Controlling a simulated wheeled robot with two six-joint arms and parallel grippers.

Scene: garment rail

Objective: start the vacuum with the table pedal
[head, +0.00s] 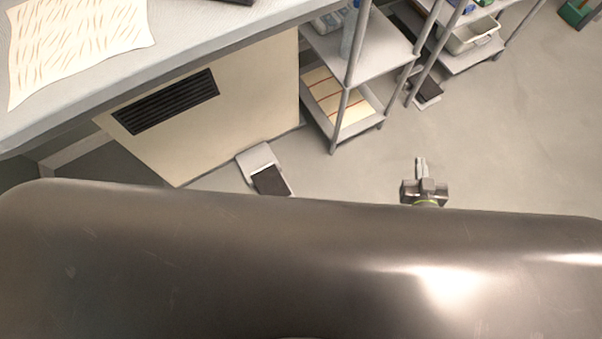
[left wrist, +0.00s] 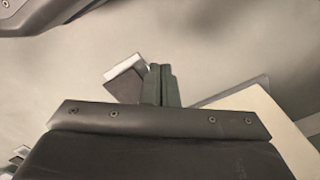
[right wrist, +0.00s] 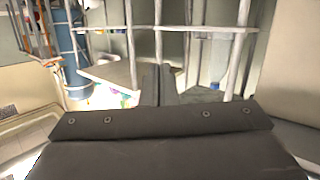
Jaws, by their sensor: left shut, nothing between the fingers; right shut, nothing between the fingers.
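The table pedal (head: 270,180), a light grey plate with a dark pad, lies on the floor at the foot of the cream cabinet (head: 245,95) under the table (head: 200,38). In the left wrist view the pedal (left wrist: 124,82) shows just left of and partly behind the fingers of my left gripper (left wrist: 160,70). That gripper is shut and empty; I cannot tell whether it touches the pedal. It is hidden in the head view. My right gripper (head: 421,164) is shut and empty, well right of the pedal; its fingers also show in the right wrist view (right wrist: 157,72).
A grey shelf unit (head: 380,55) stands right of the cabinet. A second dark pedal (head: 428,93) lies on the floor beside it. A patterned cloth (head: 75,35) lies on the table. The floor at right is open. My own dark body hides the lower head view.

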